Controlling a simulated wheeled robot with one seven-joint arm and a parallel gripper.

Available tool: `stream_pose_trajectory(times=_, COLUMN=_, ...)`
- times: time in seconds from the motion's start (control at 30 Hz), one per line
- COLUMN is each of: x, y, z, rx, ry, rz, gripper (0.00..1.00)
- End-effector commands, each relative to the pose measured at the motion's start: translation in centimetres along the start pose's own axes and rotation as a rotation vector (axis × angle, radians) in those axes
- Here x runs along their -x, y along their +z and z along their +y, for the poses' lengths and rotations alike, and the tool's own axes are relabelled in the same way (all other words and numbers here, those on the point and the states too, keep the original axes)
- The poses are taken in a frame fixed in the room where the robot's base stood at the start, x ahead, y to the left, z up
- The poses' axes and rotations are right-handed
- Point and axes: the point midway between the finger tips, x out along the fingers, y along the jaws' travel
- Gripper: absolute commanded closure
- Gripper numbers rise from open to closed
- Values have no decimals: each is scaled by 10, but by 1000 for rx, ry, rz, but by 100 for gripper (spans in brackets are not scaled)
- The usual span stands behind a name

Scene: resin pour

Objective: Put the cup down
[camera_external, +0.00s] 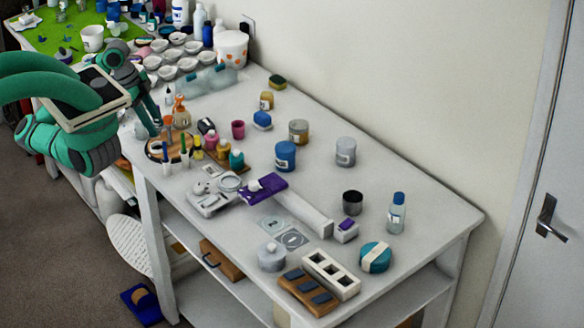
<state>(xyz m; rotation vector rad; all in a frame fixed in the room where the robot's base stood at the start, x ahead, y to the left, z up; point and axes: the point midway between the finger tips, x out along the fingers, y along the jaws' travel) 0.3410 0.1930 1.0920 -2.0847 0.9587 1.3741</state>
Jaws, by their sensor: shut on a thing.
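My gripper (149,117) points down at the left end of the white table, beside the round wooden tray (156,152). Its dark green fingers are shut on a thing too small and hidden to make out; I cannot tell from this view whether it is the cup. Several cups stand free of my gripper: a white cup (92,39) on the green mat, a small magenta cup (238,129) right of the tray, and a dark grey metal cup (352,203) farther right. I cannot tell whether the fingers touch the tabletop.
Bottles and pots crowd the tray area, with an amber bottle (181,114) close to my gripper. Several white bowls (187,64) and a white bucket (232,48) stand behind. A blue jar (285,156) is mid-table. Clear tabletop (400,165) lies along the wall side.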

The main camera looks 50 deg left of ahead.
Motion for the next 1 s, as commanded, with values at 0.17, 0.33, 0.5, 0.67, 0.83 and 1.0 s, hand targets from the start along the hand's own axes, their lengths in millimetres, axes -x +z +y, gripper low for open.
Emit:
stream_pose_trajectory(times=0.17, x=-17, y=-42, z=-17, rx=-83, ry=36, rz=7, gripper=89)
stream_pose_trajectory(times=0.33, x=-34, y=-83, z=-27, rx=-155, ry=67, rz=11, gripper=89)
stream_pose_trajectory(times=0.5, x=-53, y=-126, z=-31, rx=-228, ry=99, rz=13, gripper=89)
stream_pose_trajectory(times=0.67, x=-72, y=-168, z=-29, rx=-296, ry=130, rz=13, gripper=89)
stream_pose_trajectory(times=0.83, x=-93, y=-213, z=-21, rx=-369, ry=163, rz=11, gripper=89)
stream_pose_trajectory(times=1.0, x=-115, y=-258, z=-6, rx=-441, ry=195, rz=8, gripper=89)
